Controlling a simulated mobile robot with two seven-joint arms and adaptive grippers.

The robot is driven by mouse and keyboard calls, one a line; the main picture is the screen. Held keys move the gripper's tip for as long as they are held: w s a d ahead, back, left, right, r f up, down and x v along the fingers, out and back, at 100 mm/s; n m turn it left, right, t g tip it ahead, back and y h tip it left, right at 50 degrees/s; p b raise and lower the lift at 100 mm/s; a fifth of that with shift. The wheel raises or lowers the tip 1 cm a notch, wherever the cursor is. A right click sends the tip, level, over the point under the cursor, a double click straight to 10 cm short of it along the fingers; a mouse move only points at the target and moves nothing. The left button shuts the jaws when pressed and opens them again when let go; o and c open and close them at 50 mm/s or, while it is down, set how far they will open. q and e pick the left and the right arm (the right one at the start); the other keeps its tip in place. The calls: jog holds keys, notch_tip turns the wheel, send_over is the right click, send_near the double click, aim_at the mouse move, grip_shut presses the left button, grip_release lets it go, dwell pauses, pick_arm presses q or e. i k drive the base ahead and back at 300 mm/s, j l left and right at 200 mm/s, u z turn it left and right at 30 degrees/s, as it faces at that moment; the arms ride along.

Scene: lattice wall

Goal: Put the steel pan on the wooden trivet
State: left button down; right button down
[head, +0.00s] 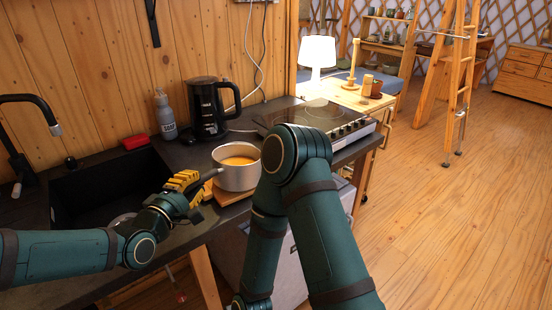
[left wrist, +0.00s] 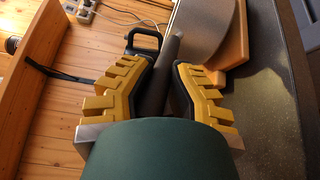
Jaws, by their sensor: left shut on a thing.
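The steel pan (head: 236,172) holds orange liquid and is upright over the wooden trivet (head: 232,194) on the dark counter. In the left wrist view the pan's side (left wrist: 205,30) is beside the trivet's edge (left wrist: 237,45); whether its base touches the trivet cannot be told. My left gripper (head: 200,181) is shut on the pan's dark handle, which shows between its yellow fingers in the left wrist view (left wrist: 172,62). My right arm crosses the middle of the head view, partly in front of the pan's right side; its gripper is not in view.
A black kettle (head: 207,108), a grey bottle (head: 165,114) and a red item (head: 135,141) stand behind, near the wall. The black sink (head: 105,182) is at left. A stove (head: 318,122) is right of the pan.

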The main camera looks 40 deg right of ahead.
aim_at(236, 199)
jog(key=k+j, duration=0.1)
jog(key=k, duration=1.4)
